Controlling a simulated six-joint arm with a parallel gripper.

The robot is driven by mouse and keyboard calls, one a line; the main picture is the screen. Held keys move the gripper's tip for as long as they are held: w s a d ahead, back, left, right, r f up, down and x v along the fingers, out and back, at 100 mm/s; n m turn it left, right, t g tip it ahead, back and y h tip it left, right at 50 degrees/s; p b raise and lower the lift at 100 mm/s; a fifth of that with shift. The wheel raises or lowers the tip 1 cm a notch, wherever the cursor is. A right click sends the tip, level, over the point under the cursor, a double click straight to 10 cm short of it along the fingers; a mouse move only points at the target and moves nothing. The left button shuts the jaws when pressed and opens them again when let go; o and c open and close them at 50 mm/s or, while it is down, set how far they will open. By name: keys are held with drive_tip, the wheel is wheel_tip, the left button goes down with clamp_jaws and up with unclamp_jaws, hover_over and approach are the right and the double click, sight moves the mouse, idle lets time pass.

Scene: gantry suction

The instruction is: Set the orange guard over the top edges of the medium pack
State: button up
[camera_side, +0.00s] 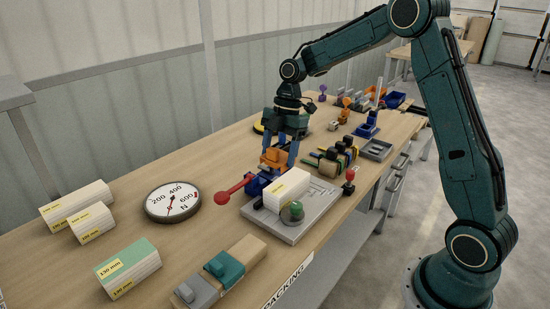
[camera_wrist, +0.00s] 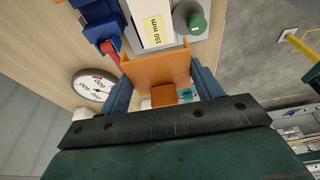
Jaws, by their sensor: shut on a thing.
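My gripper (camera_side: 280,150) is shut on the orange guard (camera_side: 273,158), holding it upright between two blue fingers. In the wrist view the guard (camera_wrist: 155,68) spans between the fingers, with its orange grip block (camera_wrist: 163,94) nearer the palm. A white pack (camera_side: 285,190) with a yellow 150 mm label lies on a grey fixture plate (camera_side: 313,217); I take it as the medium pack. It also shows in the wrist view (camera_wrist: 150,10), just beyond the guard. In the side view the guard is above and behind the pack; the gap between them is unclear.
A blue clamp (camera_side: 257,184) with a red-knobbed lever (camera_side: 231,192) and a green knob (camera_side: 292,211) flank the pack. A round gauge (camera_side: 173,202) and other labelled packs (camera_side: 128,268) lie left. Several tools (camera_side: 333,160) and a grey tray (camera_side: 377,149) lie right.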

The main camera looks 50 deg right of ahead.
drive_tip(key=shift+d+f, duration=0.3)
drive_tip(key=shift+d, duration=0.55)
drive_tip(key=shift+d+f, duration=0.25)
drive_tip(key=shift+d, duration=0.6)
drive_tip(key=shift+f, duration=0.15)
hover_over(285, 183)
drive_tip(key=shift+d+f, duration=0.15)
drive_tip(key=shift+f, duration=2.6)
drive_tip(key=shift+f, duration=1.65)
drive_tip(key=o, duration=1)
drive_tip(key=shift+o, duration=0.2)
drive_tip(key=v, duration=1.3)
drive_tip(key=shift+d+r, duration=0.15)
drive_tip(key=shift+r, duration=0.2)
